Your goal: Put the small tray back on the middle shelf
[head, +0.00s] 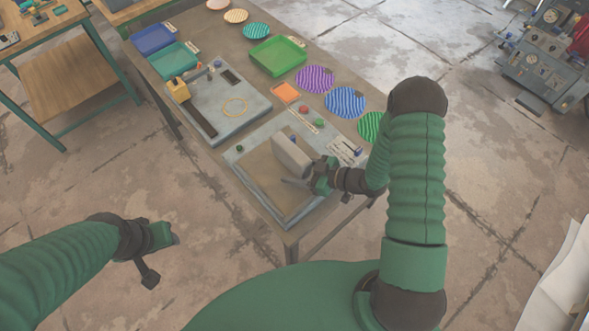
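Several trays lie on the workbench, and I cannot tell which the task calls small: a blue tray (154,40) and a teal tray (174,59) at the far left, and a larger green tray (278,56) at the back. No middle shelf can be made out. My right gripper (312,174) is low over the front grey plate, at the near end of a pale grey block (291,156). Whether it grips the block is unclear. My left gripper (165,258) is open and empty, over the floor left of the bench.
The front grey plate (246,176) has a raised frame. Another grey plate (250,112) behind it carries a yellow block (178,90) and a ring. Striped discs (345,102) line the bench's right side. A side table (75,75) has a lower wooden shelf.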

